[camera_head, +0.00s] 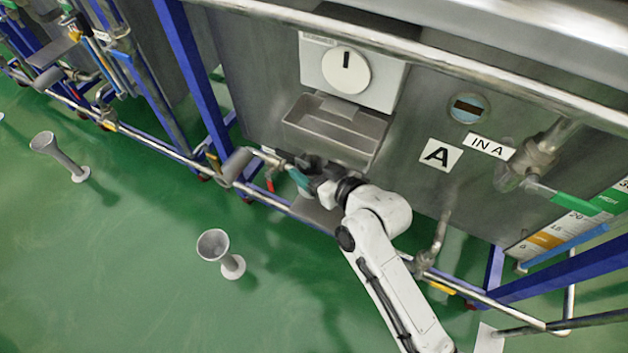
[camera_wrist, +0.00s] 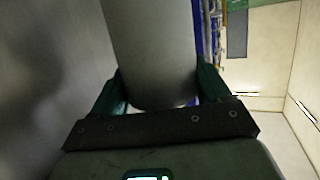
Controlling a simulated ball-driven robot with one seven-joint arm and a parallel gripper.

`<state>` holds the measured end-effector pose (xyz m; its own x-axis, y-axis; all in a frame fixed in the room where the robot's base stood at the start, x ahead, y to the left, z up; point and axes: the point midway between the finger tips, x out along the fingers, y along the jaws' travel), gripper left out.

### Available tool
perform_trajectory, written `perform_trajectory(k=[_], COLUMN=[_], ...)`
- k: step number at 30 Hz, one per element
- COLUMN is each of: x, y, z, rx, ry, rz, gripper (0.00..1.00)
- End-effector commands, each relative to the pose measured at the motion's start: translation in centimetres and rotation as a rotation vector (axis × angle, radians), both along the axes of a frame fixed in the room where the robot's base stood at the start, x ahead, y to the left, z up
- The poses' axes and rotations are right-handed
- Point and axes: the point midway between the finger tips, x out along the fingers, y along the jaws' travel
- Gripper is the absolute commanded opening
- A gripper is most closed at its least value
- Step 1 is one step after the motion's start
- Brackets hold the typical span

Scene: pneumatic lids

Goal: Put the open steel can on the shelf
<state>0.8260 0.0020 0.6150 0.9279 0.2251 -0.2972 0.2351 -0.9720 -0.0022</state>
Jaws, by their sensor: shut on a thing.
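My gripper (camera_head: 293,172) is in front of the grey machine wall, below an open metal box. In the wrist view its two teal fingers (camera_wrist: 158,92) are shut on a plain grey cylinder, the steel can (camera_wrist: 152,50). Its top runs out of the picture, so whether it is open cannot be seen. In the head view the can is not clearly told apart from the gripper and wall. A flat grey plate (camera_head: 316,213), perhaps the shelf, lies just below my gripper.
The metal box (camera_head: 300,128) sticks out from the wall under a white dial (camera_head: 346,70). A steel rail (camera_head: 150,140) with a grey cylinder (camera_head: 237,166) runs past the gripper's left. Two funnel-topped stands (camera_head: 214,247) (camera_head: 62,157) are on the otherwise open green floor.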

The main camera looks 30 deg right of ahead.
Motion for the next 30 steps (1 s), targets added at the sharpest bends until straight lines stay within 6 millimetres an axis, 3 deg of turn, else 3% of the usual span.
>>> perform_trajectory(k=[7,15,27,28,30], x=[0.0,0.1,0.2,0.2,0.2], y=[0.0,-0.2,-0.3,-0.3,-0.3], z=[-1.8,-5.8,-6.1,-6.0,-5.9], rx=[0.001,0.0,0.0,0.0,0.0], ry=[-0.001,-0.002,-0.002,-0.001,-0.001], rz=[-0.002,-0.003,-0.002,-0.002,-0.002], gripper=[0.36,0.36,0.36,0.79,0.86])
